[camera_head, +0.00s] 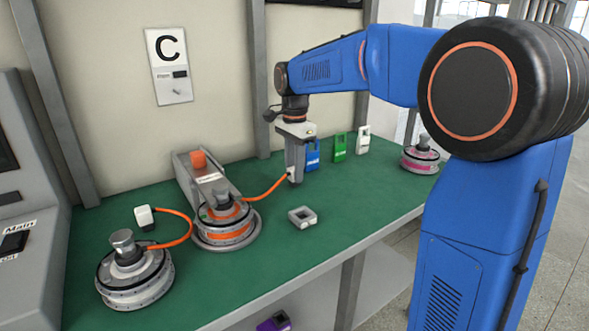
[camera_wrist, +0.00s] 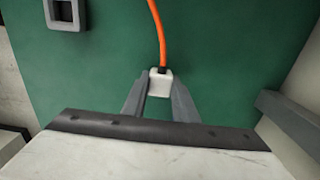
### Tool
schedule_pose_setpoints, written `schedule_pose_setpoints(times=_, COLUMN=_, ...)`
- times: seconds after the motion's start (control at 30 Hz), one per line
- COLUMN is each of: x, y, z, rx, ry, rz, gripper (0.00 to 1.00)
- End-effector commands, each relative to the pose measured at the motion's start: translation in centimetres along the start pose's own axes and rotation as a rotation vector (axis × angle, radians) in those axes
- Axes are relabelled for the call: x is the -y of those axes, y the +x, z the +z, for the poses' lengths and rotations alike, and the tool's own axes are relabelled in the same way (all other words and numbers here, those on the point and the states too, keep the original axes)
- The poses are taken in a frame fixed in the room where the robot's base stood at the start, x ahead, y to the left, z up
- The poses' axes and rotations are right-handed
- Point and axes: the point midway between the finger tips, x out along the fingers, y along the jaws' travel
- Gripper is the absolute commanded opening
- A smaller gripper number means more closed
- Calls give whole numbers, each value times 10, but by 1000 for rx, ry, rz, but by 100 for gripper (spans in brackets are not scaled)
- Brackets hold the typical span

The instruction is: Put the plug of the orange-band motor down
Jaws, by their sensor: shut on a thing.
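The orange-band motor (camera_head: 226,235) stands on a round base on the green table. Its orange cable (camera_head: 262,190) runs right to my gripper (camera_head: 293,178). In the wrist view, my gripper (camera_wrist: 160,88) is shut on the plug (camera_wrist: 160,79), a small white block with the orange cable (camera_wrist: 157,30) leading away from it. In the head view the fingers mostly hide the plug. They point down over the table; whether the plug touches the tabletop I cannot tell.
A grey square frame (camera_head: 302,217) lies right of the orange-band motor. Another motor (camera_head: 135,277) with a loose white plug (camera_head: 144,216) stands left. Blue (camera_head: 313,155), green (camera_head: 340,148) and white (camera_head: 363,140) blocks stand behind. A pink-banded motor (camera_head: 420,156) is far right. Bare green tabletop (camera_head: 350,200) lies rightward.

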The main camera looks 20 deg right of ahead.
Motion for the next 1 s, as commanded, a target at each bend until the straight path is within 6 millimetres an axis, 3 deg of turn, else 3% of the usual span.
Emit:
schedule_pose_setpoints(times=0.03, x=0, y=1, z=0, rx=0, ry=0, rz=0, gripper=31)
schedule_pose_setpoints(times=0.1, x=0, y=0, z=0, rx=0, ry=0, rz=0, gripper=44)
schedule_pose_setpoints(times=0.53, x=0, y=-9, z=0, rx=0, ry=0, rz=-1, gripper=44)
schedule_pose_setpoints(times=1.0, x=1, y=-92, z=0, rx=0, ry=0, rz=-2, gripper=44)
